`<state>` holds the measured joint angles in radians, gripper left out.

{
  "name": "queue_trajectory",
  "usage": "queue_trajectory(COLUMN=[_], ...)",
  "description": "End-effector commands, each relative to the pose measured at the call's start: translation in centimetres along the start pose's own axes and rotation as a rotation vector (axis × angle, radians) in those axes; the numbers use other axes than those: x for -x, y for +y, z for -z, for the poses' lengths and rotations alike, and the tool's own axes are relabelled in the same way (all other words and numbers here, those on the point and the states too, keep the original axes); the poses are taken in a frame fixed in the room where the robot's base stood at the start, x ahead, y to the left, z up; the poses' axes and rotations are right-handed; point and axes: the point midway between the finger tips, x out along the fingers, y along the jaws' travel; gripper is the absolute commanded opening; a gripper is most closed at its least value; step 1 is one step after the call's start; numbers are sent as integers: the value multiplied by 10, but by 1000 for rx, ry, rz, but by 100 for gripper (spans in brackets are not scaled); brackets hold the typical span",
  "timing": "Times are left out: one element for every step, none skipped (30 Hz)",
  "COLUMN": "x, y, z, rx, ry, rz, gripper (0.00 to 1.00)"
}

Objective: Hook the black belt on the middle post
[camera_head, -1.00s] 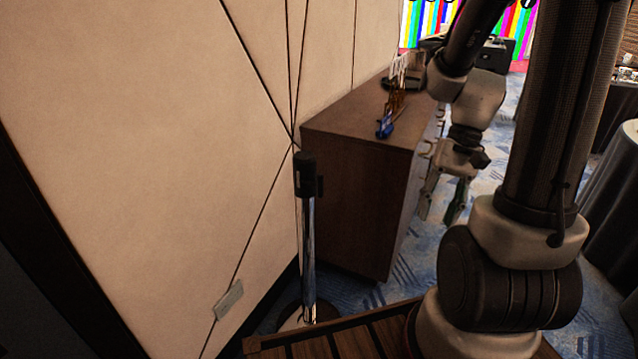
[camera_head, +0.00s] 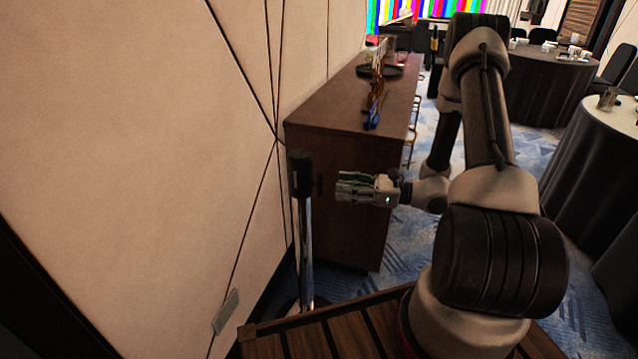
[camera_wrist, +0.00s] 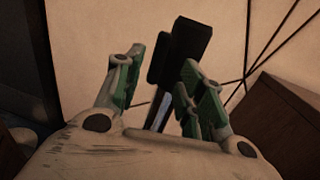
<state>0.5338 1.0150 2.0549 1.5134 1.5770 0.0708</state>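One stanchion post (camera_head: 305,235) stands upright by the wall in the head view, with a chrome shaft and a black head (camera_head: 301,174). A small black piece (camera_head: 319,184) sticks out from the right side of the head; I cannot tell if it is the belt's end. My gripper (camera_head: 340,188) points left at the post head, just to its right. In the wrist view my gripper (camera_wrist: 157,92) is open, with its green-padded fingers apart. The black post head (camera_wrist: 188,52) shows between and beyond them. I cannot tell if they touch it. No stretched belt shows.
A brown wooden cabinet (camera_head: 340,130) stands behind the post, with bottles (camera_head: 374,105) and a dark tray (camera_head: 381,71) on top. The cream wall (camera_head: 130,150) is close on the left. Round tables with dark cloths (camera_head: 585,170) stand at the right. Blue carpet lies between.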

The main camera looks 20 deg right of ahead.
Motion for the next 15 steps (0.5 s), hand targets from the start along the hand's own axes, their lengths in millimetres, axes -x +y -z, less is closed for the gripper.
queue_trajectory(x=[-7, -11, -17, -23, -28, -36, -41, -45, -52, -56, -59, -64, -66, -68, -71], y=[1, 1, 2, 2, 2, 2, 2, 2, 2, 2, 2, 2, 2, 2, 2], z=[-1, 0, 0, 0, 0, 0, 0, 0, 0, 0, 0, 0, 0, 0, 0], rx=[-2, -2, -2, -2, -2, -2, -2, -2, -1, -1, -1, -1, -1, -1, -1], ry=[-2, -1, 0, 0, 0, 1, 1, 1, 1, 1, 2, 2, 2, 2, 2], rz=[-5, -5, -7, -7, -8, -8, -8, -8, -8, -7, -8, -7, -6, -6, -6], gripper=[39, 39, 39, 39, 39, 39, 39, 39, 39, 39, 39, 39, 39, 39, 39])
